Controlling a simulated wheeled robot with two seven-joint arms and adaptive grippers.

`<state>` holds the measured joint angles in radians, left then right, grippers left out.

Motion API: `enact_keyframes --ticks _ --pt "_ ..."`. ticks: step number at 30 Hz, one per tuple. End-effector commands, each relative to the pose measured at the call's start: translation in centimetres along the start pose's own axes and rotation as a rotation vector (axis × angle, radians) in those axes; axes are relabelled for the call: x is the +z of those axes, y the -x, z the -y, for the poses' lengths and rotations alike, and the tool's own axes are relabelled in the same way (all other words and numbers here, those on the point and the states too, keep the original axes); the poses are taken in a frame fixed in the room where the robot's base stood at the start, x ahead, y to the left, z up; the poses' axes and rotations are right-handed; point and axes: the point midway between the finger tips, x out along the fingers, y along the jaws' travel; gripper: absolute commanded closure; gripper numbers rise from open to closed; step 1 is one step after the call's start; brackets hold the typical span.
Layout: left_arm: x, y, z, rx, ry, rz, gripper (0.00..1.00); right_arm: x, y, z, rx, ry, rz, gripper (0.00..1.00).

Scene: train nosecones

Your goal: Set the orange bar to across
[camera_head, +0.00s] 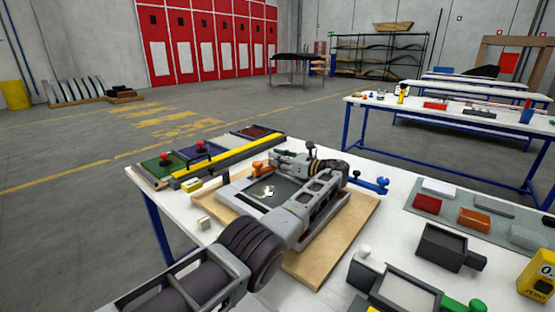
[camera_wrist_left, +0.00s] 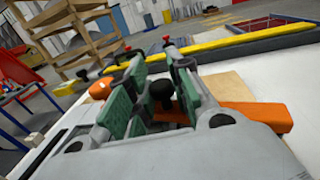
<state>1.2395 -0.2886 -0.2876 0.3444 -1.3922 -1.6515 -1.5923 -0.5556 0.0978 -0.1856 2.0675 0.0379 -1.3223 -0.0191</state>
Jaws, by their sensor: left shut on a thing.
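The orange bar (camera_head: 260,168) shows at its left end in the head view, on a grey fixture on a wooden board. In the left wrist view the orange bar (camera_wrist_left: 252,114) runs crosswise beneath and between the green-padded fingers, with an orange end to the left. A black knob (camera_wrist_left: 162,91) stands upright between the fingers. The middle of the bar is partly hidden by the gripper. My right gripper is not in view.
A blue handle (camera_head: 370,185) sticks out right of my gripper. A long yellow bar (camera_head: 230,161) lies behind, beside panels with red knobs. Dark grey boxes (camera_head: 447,246) and a mat with coloured blocks (camera_head: 474,218) are at the right. A small white block (camera_head: 204,223) lies at the left.

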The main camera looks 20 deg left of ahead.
Motion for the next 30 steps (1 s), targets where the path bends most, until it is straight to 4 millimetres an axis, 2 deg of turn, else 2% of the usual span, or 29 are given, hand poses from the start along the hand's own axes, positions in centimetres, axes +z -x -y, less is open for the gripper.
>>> enact_keyframes --ticks 3,4,8,22,30 --pt "0.1 0.2 0.1 -0.004 0.001 0.0 1.0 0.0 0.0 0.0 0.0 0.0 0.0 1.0" --pt "0.1 0.2 0.1 -0.004 0.001 0.0 0.76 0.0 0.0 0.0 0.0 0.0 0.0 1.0" --pt "0.0 0.1 0.1 -0.003 0.0 0.0 0.6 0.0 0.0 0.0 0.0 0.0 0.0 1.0" --pt "0.3 0.0 0.0 0.0 0.0 0.0 0.59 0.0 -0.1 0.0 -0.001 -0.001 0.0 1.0" --pt "2.1 0.0 0.0 0.001 0.002 0.001 0.59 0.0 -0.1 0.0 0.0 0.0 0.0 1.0"
